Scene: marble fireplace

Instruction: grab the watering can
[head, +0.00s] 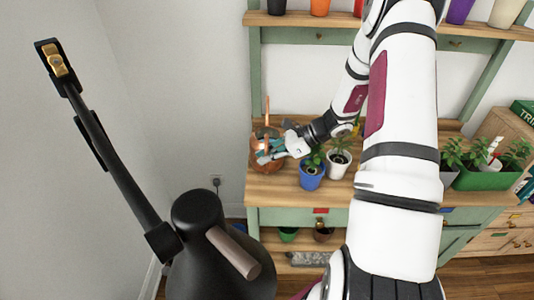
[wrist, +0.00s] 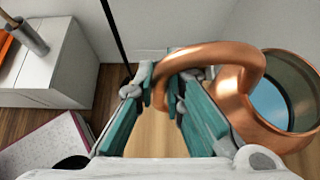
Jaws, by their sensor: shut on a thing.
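The copper watering can (head: 272,166) stands at the left end of the wooden bench top in the head view, partly hidden by my gripper. In the wrist view its rounded copper body and open mouth (wrist: 244,111) are at the right, with its thick curved handle arching to the left. My gripper (head: 268,152) reaches it from the right. In the wrist view the teal fingers of my gripper (wrist: 160,86) are on either side of the handle's left end and shut on it. I cannot tell whether the can is lifted off the bench.
A blue pot (head: 312,179) and a white pot (head: 338,165), both with plants, stand just right of the can. A green planter (head: 484,180) is farther right. A shelf with coloured pots (head: 320,7) runs above. A black lamp-like object (head: 205,240) stands at front left.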

